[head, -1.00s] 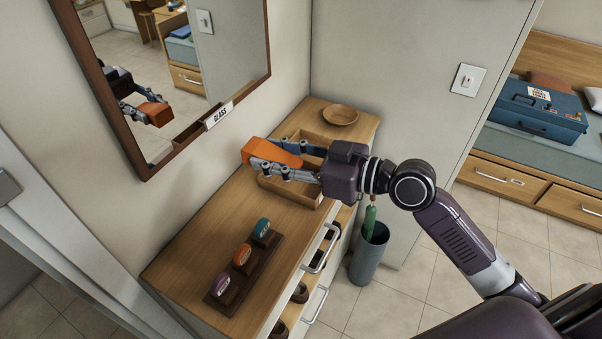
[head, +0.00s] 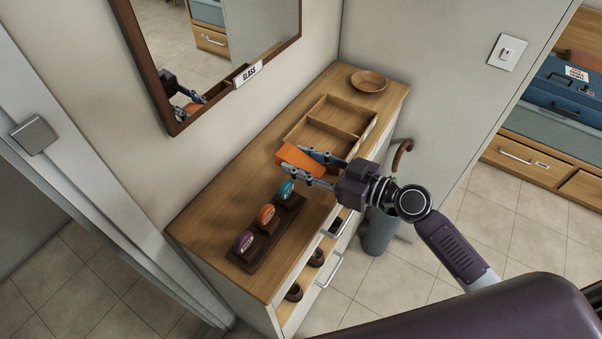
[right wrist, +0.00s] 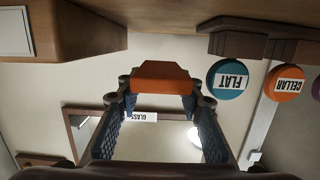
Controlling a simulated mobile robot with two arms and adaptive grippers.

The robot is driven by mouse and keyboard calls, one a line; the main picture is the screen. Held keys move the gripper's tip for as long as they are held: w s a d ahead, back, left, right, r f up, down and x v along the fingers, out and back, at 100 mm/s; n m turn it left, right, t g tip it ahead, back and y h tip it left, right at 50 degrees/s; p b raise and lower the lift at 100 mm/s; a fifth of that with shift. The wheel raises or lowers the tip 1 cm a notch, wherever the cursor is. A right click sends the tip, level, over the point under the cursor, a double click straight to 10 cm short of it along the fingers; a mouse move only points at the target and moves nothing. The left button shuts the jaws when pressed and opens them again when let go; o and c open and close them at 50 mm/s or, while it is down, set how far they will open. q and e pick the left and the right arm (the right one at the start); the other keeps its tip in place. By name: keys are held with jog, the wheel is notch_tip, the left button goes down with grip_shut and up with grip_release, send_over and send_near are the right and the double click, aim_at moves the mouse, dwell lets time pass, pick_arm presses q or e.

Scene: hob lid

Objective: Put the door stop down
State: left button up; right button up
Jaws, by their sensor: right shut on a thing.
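The door stop is an orange wedge (head: 299,158) held between the fingertips of my right gripper (head: 318,167). In the head view it is over the wooden cabinet top (head: 225,192), between the divided tray and the key-tag stand; I cannot tell whether it touches the top. The right wrist view shows the orange wedge (right wrist: 162,77) across both fingertips, with the view upside down. My left gripper is not in view.
A divided wooden tray (head: 357,110) and a round wooden bowl (head: 369,81) stand at the back of the cabinet. A dark stand (head: 249,258) with teal, orange and purple tags is in front. A mirror (head: 208,50) hangs on the wall. A grey bin (head: 378,232) stands right.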

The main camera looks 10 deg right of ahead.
notch_tip(320, 180, down, 4)
jog(key=shift+f, duration=0.25)
jog(key=shift+f+b, duration=0.15)
jog(key=shift+b, duration=0.25)
jog(key=o, duration=1)
